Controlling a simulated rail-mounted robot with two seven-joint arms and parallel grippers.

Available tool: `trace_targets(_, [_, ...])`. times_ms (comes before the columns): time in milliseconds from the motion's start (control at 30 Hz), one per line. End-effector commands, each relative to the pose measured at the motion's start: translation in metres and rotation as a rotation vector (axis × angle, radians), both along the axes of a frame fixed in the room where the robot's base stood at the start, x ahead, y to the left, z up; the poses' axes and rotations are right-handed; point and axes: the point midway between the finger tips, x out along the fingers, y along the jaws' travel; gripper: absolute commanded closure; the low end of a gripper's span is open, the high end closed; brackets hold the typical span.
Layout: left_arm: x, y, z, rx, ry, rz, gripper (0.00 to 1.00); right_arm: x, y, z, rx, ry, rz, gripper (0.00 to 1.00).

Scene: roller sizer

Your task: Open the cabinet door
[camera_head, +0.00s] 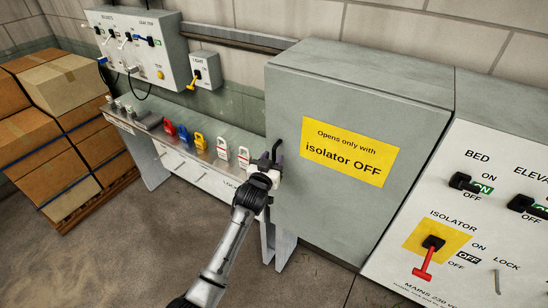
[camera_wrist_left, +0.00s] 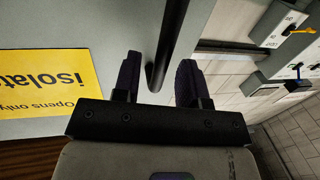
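The grey cabinet door (camera_head: 325,215) bears a yellow sign (camera_head: 350,150) reading "Opens only with isolator OFF"; the sign also shows in the left wrist view (camera_wrist_left: 40,82). The door looks shut. Its dark bar handle (camera_head: 277,150) is at the door's left edge. My left gripper (camera_head: 266,162) is at this handle. In the left wrist view its two dark fingers (camera_wrist_left: 158,75) are apart, with the handle bar (camera_wrist_left: 158,45) between them and gaps showing on both sides. The red isolator lever (camera_head: 424,262) points downward. My right gripper is not in view.
A bench (camera_head: 175,155) with several coloured padlocks stands left of the cabinet. A switch panel (camera_head: 138,45) and a small light box (camera_head: 205,70) hang on the wall above. Stacked cartons (camera_head: 60,90) stand far left. The floor (camera_head: 110,255) before the bench is clear.

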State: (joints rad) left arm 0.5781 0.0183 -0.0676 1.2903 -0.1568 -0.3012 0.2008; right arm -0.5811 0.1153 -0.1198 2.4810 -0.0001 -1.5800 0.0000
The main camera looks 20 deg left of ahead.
Motion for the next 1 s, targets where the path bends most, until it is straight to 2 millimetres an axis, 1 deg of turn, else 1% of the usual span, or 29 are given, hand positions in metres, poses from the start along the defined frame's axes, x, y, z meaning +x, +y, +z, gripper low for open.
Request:
trace_targets(33, [0.004,0.0,0.0,0.0,0.0,0.0,0.61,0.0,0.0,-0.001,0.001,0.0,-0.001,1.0])
trace_targets(200, [0.013,0.0,0.0,0.0,0.001,0.0,0.61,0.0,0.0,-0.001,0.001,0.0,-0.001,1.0])
trace_targets(633, [0.015,0.0,0.0,0.0,0.0,0.0,0.62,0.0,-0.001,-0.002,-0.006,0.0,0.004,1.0])
trace_targets(1000, [0.015,0.0,0.0,0.0,0.0,0.0,0.97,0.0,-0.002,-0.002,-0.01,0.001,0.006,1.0])
